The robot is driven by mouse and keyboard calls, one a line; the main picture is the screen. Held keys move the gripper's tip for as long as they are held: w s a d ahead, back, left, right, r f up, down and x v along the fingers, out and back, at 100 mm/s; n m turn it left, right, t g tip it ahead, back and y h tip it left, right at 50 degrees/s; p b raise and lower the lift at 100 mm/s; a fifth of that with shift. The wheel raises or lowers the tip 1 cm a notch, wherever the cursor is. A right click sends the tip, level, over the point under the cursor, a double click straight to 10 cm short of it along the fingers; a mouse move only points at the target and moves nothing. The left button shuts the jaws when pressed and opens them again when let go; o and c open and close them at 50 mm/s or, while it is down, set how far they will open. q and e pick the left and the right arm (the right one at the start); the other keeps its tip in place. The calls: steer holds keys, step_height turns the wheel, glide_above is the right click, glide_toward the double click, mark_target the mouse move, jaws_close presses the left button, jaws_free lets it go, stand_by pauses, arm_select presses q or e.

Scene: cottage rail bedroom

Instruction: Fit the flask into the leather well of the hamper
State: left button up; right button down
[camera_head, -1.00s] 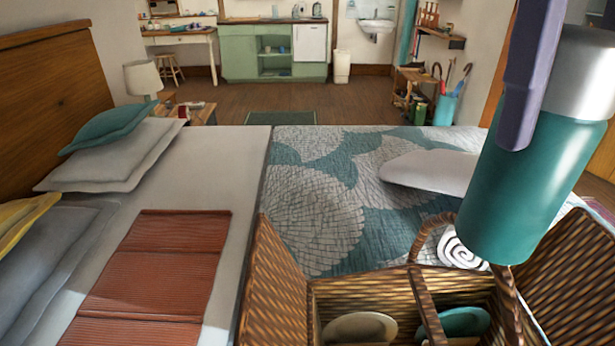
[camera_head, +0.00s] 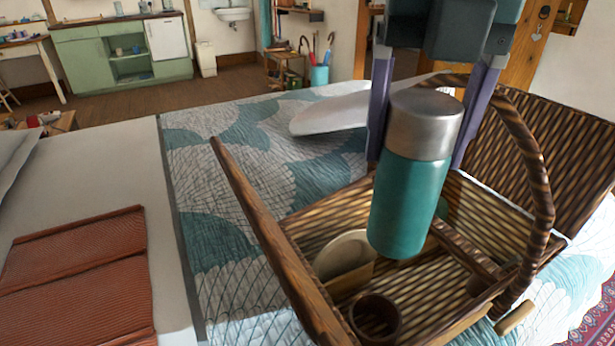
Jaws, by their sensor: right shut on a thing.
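The flask (camera_head: 408,205) is a teal cylinder with a grey metallic cap. My right gripper (camera_head: 420,115) is shut on it near the cap, one purple finger on each side, and holds it nearly upright over the hamper. The wicker hamper (camera_head: 325,218) stands open on the bed with its lids spread and an arched handle. A round dark brown leather well (camera_head: 376,318) shows inside it at the near side, below and left of the flask's base. The flask hides part of the hamper's interior. My left gripper is not in view.
A cream plate (camera_head: 340,254) stands in a slot in the hamper, left of the flask. The handle (camera_head: 541,180) arches close on the flask's right. A wooden divider (camera_head: 468,250) crosses the interior. A rust-coloured folded blanket (camera_head: 80,285) lies on the bed at left.

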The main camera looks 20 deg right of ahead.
steer(key=f+n, duration=0.1)
steer(key=f+n+b, duration=0.1)
steer(key=n, duration=0.1)
steer(key=shift+w+d+f, duration=0.1)
steer(key=shift+d+f, duration=0.05)
steer(key=shift+d, duration=0.15)
steer(key=shift+f+n, duration=0.35)
steer(key=shift+n, duration=0.05)
step_height(320, 180, down, 19)
steer(key=b, duration=0.4)
steer(key=shift+f+y+b, duration=0.2)
steer(key=shift+y+b, duration=0.1)
steer(key=shift+b, duration=0.1)
steer(key=shift+f, duration=0.15)
jaws_free()
